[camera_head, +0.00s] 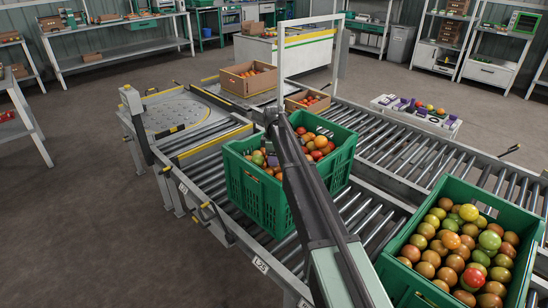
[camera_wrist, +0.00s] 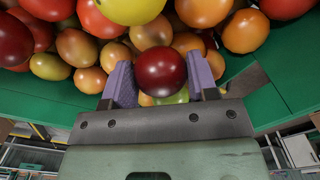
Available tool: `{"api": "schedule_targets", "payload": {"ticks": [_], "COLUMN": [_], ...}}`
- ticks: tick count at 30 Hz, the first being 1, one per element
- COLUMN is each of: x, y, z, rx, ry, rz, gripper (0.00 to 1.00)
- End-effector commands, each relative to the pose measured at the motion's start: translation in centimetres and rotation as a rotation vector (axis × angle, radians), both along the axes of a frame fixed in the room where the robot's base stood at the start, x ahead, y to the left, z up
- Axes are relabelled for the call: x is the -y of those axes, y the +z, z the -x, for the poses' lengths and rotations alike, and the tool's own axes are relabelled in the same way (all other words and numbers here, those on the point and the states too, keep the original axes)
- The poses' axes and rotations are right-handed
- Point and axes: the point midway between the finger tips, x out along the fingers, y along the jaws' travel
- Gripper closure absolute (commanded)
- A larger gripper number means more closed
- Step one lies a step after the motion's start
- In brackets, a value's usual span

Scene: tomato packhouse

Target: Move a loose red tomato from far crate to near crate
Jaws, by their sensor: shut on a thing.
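In the wrist view my gripper (camera_wrist: 162,84) is shut on a dark red tomato (camera_wrist: 160,70), which sits between its two purple pads. Red, orange and yellow-green tomatoes lie close around and beyond it. In the head view my arm reaches over the far green crate (camera_head: 258,191), which holds mixed tomatoes, and hides part of it. My gripper is mostly hidden there by the arm. The near green crate (camera_head: 399,278) is at the lower right, full of brownish, orange, green and a few red tomatoes. I cannot tell whether the held tomato touches the others.
Both green crates rest on roller conveyors (camera_head: 375,225). Cardboard boxes (camera_head: 248,80) of tomatoes stand behind the far crate. A light upright frame (camera_head: 312,18) rises behind the far crate. A white tray (camera_head: 418,113) with small items lies at the back right.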

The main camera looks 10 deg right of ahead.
Motion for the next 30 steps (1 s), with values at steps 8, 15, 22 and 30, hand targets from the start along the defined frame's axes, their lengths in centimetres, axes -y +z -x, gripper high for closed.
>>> {"api": "schedule_targets", "payload": {"ticks": [8,15,22,30], "x": [0.0,0.0,0.0,0.0], "y": [-0.5,-0.8,-1.2,-1.1], "z": [0.0,0.0,0.0,0.0], "rx": [0.0,0.0,0.0,0.0], "ry": [0.0,0.0,0.0,0.0], "rz": [0.0,0.0,0.0,0.0], "gripper": [0.58,0.58,0.58,0.17]}}
